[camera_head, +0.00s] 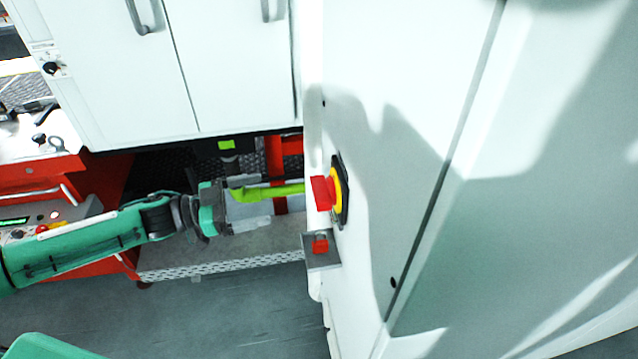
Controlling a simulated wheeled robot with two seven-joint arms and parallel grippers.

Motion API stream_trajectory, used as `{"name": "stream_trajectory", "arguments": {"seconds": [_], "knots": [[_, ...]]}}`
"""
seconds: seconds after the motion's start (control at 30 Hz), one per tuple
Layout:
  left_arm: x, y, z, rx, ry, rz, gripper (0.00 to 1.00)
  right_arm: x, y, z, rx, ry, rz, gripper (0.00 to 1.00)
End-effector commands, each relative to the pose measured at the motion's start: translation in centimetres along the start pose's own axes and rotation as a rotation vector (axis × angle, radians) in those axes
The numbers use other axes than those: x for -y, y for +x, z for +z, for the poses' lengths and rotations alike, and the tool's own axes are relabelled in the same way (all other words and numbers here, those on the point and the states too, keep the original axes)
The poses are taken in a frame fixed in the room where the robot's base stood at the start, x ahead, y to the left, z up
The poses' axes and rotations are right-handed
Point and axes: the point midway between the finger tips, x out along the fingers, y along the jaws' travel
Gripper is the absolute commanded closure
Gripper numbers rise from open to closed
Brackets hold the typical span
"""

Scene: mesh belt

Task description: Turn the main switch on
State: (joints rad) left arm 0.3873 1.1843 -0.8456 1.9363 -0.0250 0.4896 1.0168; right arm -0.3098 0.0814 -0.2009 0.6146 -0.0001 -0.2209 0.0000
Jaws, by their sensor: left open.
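The main switch (322,192) is a red handle on a yellow disc with a dark backing plate. It is mounted on the side of the large white cabinet. My left gripper (300,189) comes in from the left with its green fingers at the red handle. The fingers are seen nearly edge-on, and I cannot tell whether they touch the handle or stand just short of it. The left gripper is open. My right gripper is not in view.
Below the switch, a small grey bracket (334,257) with a red part (320,246) sticks out from the white cabinet (400,130). White cupboard doors (235,60) stand behind. A red machine with a control panel (40,222) is at the left. The grey floor (220,315) is clear.

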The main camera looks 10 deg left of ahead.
Motion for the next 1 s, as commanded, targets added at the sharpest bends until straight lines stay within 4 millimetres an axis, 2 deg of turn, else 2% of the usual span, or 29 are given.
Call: {"name": "stream_trajectory", "arguments": {"seconds": [0.03,0.1,0.33,1.0], "knots": [[-1.0,-0.2,-1.3,0.000,-0.004,0.031,0.02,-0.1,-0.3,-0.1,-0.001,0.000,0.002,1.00],[-2.0,-0.3,-2.2,-0.002,-0.015,0.063,0.02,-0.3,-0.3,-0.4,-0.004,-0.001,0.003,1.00],[-3.0,0.8,-3.1,-0.007,-0.027,0.088,0.02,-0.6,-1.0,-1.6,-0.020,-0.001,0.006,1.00],[-3.8,11.3,-3.2,-0.007,-0.026,0.085,0.02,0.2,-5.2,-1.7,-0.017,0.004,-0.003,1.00]]}}
